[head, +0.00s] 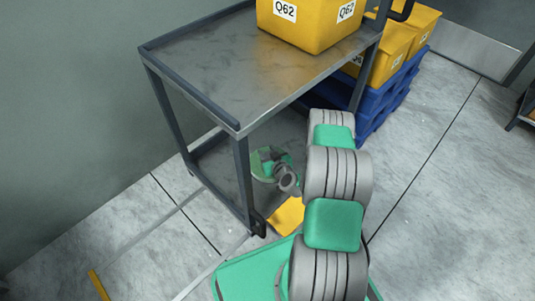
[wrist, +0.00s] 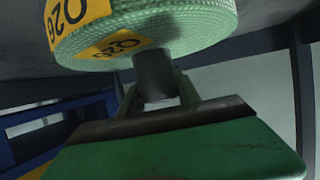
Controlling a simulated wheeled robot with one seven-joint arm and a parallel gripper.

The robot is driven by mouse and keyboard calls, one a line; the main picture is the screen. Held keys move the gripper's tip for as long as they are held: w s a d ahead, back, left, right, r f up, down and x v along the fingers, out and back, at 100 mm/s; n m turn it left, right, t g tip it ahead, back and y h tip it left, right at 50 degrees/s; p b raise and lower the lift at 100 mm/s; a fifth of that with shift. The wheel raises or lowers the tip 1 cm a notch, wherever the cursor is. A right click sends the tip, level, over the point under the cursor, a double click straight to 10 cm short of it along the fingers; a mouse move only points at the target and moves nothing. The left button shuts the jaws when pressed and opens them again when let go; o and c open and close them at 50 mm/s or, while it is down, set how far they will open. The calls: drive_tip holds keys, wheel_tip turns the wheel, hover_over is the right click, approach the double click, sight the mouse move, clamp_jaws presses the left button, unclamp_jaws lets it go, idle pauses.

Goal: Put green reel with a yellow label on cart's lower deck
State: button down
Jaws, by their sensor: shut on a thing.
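The green reel (head: 261,166) shows over the cart's lower deck (head: 228,170), below the upper deck. In the wrist view the reel (wrist: 205,20) is large at the top, with woven green sides and a yellow label (wrist: 75,18) reading Q26. My gripper (head: 272,158) is shut on the reel, and a dark finger (wrist: 153,75) meets it in the wrist view. The reel lies close against a grey surface in the wrist view. I cannot tell whether it rests on the deck or hangs just above it. My wrist and gripper hide part of the reel in the head view.
The cart's upper deck (head: 215,75) carries a yellow bin (head: 310,30) marked Q62. A front corner post (head: 243,185) stands left of my arm. More yellow bins (head: 395,52) sit on blue pallets (head: 380,100) behind the cart. Lower deck left of the reel looks clear.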

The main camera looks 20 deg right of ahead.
drive_tip(key=shift+f, duration=0.15)
drive_tip(key=c, duration=0.9)
unclamp_jaws()
drive_tip(key=shift+o, duration=0.2)
drive_tip(key=shift+r, duration=0.3)
drive_tip(key=p+v, duration=0.3)
drive_tip(key=v, duration=0.8)
drive_tip(key=shift+s+r, duration=0.1)
drive_tip(key=shift+s, duration=0.4)
